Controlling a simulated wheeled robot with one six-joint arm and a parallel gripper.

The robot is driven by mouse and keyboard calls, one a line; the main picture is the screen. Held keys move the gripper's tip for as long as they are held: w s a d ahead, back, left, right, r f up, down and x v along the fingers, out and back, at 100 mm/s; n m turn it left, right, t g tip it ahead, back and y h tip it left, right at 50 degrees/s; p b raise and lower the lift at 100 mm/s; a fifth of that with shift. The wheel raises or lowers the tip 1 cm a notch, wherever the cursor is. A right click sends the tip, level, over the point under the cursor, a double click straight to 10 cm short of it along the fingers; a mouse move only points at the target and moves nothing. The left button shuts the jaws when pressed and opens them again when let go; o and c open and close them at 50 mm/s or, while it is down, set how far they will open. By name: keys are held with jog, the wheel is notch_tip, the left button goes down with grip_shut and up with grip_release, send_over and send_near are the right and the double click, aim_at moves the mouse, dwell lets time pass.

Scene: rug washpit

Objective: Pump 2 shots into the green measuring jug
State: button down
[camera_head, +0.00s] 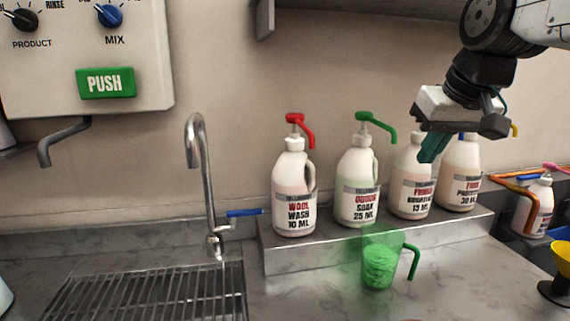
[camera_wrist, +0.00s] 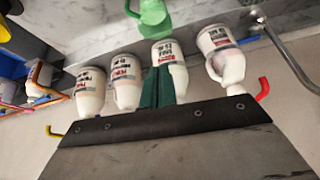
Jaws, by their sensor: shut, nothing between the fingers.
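The translucent green measuring jug (camera_head: 379,263) stands upright on the counter, in front of the raised ledge, handle to the right. It also shows at the top of the wrist view (camera_wrist: 153,16). Behind it on the ledge stand a wool wash bottle with a red pump (camera_head: 295,188), a soak bottle with a green pump (camera_head: 357,187) and two more white pump bottles (camera_head: 408,190) (camera_head: 461,178). My gripper (camera_head: 431,150) is shut and empty, its green fingers in front of the third bottle's top, hiding its pump. The fingers also show in the wrist view (camera_wrist: 161,90).
A chrome tap (camera_head: 203,175) with a blue lever and a drain grate (camera_head: 150,298) are at the left. A small bottle with a pink top (camera_head: 535,205), orange-handled tools and a yellow funnel (camera_head: 562,262) are at the right. Counter left of the jug is clear.

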jog(key=s+d+f+m+g, duration=0.1)
jog(key=s+f+g, duration=0.3)
jog(key=s+f, duration=1.3)
jog(key=s+d, duration=0.1)
jog(key=s, duration=0.1)
jog(key=shift+s+f+h, duration=0.2)
jog(key=shift+s+h, duration=0.2)
dwell(0.5)
jog(key=w+a+r+t, duration=0.1)
jog(key=w+r+t, duration=0.1)
jog(key=w+r, duration=0.7)
jog(key=w+a+r+n+t+y, duration=0.1)
jog(key=w+r+t, duration=0.1)
jog(key=w+r, duration=0.7)
jog(key=w+a+r+t, duration=0.1)
jog(key=w+r, duration=0.9)
jog(key=w, duration=0.6)
jog(key=shift+w+a+t, duration=0.25)
jog(key=shift+w+t, duration=0.15)
jog(key=shift+n+t+y, duration=0.4)
jog(key=shift+n+t, duration=0.1)
jog(key=shift+t, duration=0.3)
jog(key=r, duration=0.1)
jog(key=w+r, duration=0.1)
jog(key=r, duration=0.3)
jog(key=shift+w+a+r, duration=0.2)
jog(key=shift+w+r, duration=0.05)
jog(key=shift+w, duration=0.05)
